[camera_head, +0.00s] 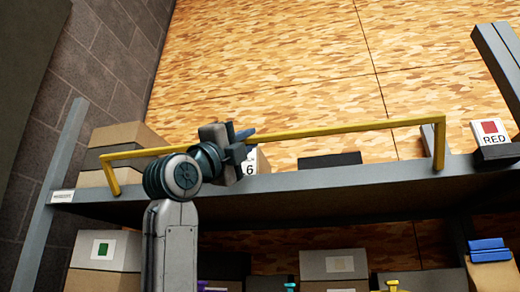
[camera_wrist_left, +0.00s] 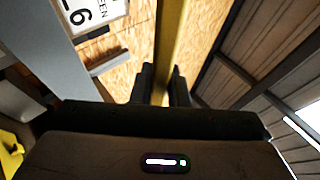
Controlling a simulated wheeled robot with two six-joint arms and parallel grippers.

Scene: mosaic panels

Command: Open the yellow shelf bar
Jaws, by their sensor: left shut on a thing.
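The yellow shelf bar (camera_head: 340,129) runs across the front of the upper shelf in the head view, with a bent end leg at its left and another at its right. It stands above the shelf's front edge. My left gripper (camera_head: 243,144) is shut on the bar, left of its middle. In the left wrist view the bar (camera_wrist_left: 169,45) passes between the two dark fingers (camera_wrist_left: 166,86). My left forearm and wrist hide part of the shelf edge below the grip. My right gripper is in neither view.
The grey upper shelf (camera_head: 330,183) holds boxes (camera_head: 125,137) at left, a white box marked 6 (camera_head: 262,163) and a dark item (camera_head: 331,160). A box labelled RED (camera_head: 490,130) sits at right. Boxes (camera_head: 333,264) fill the lower shelf. A grey upright (camera_head: 495,60) stands at right.

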